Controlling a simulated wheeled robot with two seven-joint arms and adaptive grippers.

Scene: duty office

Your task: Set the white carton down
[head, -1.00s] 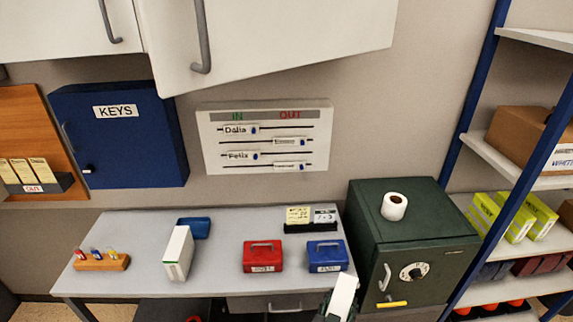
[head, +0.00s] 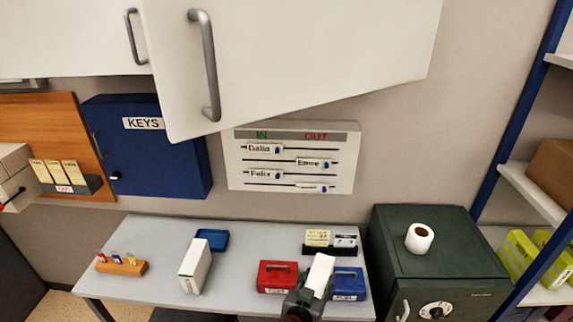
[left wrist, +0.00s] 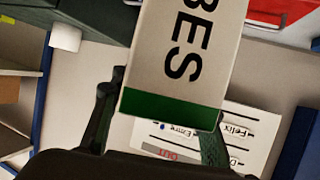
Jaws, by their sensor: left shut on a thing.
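My left gripper (head: 306,294) is shut on a white carton (head: 319,272), held in front of the red and blue cash boxes in the head view. The left wrist view shows this carton (left wrist: 180,55) close up, with dark letters and a green band, between the fingers. I cannot tell its height above the desk. A second white carton (head: 196,268) with a green edge stands on the grey desk (head: 238,262), left of the middle. My right gripper is not in view.
A red cash box (head: 277,277) and a blue cash box (head: 349,284) flank the held carton in the picture. A blue tray (head: 212,239) and a wooden stamp holder (head: 121,265) are on the desk. A green safe (head: 432,259) stands right. An open cabinet door (head: 300,60) hangs above.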

